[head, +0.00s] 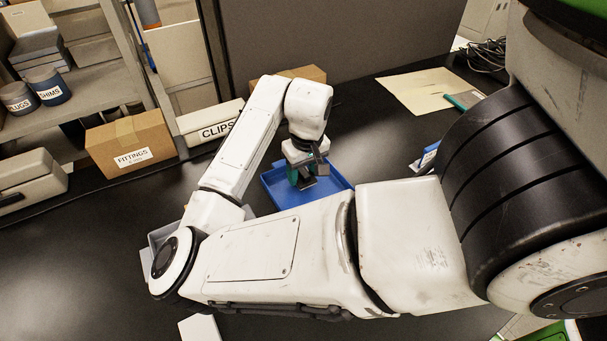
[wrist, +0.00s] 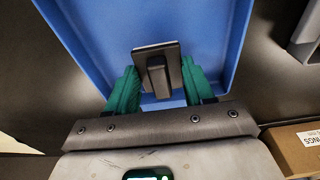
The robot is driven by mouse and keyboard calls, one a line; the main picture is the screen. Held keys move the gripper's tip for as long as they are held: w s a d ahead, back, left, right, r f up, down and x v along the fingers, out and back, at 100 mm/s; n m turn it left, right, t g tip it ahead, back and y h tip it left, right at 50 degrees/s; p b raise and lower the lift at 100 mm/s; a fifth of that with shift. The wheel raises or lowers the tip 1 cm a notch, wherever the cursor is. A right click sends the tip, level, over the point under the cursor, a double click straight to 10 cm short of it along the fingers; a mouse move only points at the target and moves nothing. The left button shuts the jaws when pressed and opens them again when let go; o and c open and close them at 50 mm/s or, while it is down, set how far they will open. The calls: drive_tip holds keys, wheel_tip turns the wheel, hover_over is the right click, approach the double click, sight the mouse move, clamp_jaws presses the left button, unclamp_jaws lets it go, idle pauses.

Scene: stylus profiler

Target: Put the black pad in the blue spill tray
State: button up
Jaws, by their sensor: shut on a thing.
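The blue spill tray (head: 331,183) lies on the dark bench under my gripper (head: 303,179). In the wrist view the tray (wrist: 95,30) fills the upper middle, its floor behind the fingers. My gripper (wrist: 158,88) has green fingers shut on the black pad (wrist: 172,51), gripping its raised block. In the head view the pad (head: 307,184) is a small dark shape at the fingertips, inside the tray's outline. I cannot tell whether the pad touches the tray floor. My arm hides the tray's near side in the head view.
A FITTINGS carton (head: 130,142) and a CLIPS box (head: 211,122) stand left of the tray, by the shelving. A grey container (head: 158,236) is partly hidden behind my arm. A tan sheet (head: 420,91) lies at the back right. Dark bench (head: 362,122) is clear behind the tray.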

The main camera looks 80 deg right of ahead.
sight(307, 176)
drive_tip(key=shift+f, duration=0.75)
drive_tip(key=shift+f, duration=0.15)
drive_tip(key=o, duration=0.9)
drive_tip(key=shift+o, duration=0.2)
wheel_tip(307, 176, up, 12)
drive_tip(key=s+a, duration=0.1)
drive_tip(key=shift+a, duration=0.1)
